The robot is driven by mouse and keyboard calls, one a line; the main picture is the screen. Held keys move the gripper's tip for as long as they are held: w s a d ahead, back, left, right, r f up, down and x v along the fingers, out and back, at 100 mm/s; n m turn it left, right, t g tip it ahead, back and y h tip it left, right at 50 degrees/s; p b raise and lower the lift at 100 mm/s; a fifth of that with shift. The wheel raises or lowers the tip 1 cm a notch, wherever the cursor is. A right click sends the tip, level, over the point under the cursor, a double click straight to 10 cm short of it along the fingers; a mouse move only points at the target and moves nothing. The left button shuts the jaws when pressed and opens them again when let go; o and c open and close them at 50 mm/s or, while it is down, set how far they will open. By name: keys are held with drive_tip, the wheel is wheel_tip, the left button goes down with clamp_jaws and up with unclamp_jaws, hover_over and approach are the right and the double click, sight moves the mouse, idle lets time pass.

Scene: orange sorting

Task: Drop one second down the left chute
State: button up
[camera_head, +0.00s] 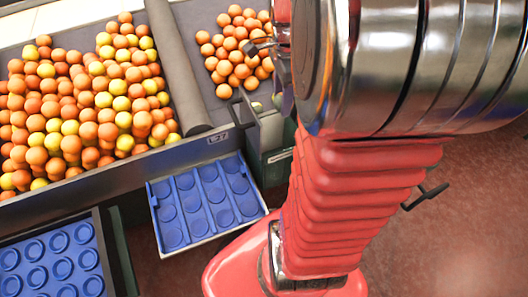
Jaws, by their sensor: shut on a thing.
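My gripper (262,46) shows only in part, as a dark hooked finger at the left edge of my big metal arm link. It is over the right edge of the pile of plain orange fruit (237,50). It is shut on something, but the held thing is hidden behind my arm. A second pile, mixed orange and yellow fruit (85,100), fills the left bin. A grey-green box-like opening (266,130) stands below the orange pile, partly hidden by my arm. I cannot tell for sure which part is the left chute.
A grey divider (180,65) separates the two piles. A small label (217,138) is on the bin's front wall. A blue tray with empty round hollows (205,205) is below it, and another blue tray (50,265) is at lower left. Reddish floor (430,240) lies at right.

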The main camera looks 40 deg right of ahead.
drive_tip(key=shift+f, duration=0.15)
drive_tip(key=shift+f, duration=2.9)
drive_tip(key=o, duration=1.2)
drive_tip(key=shift+c, duration=0.2)
drive_tip(key=shift+r, duration=0.15)
wheel_tip(320, 180, up, 14)
drive_tip(key=shift+f, duration=0.25)
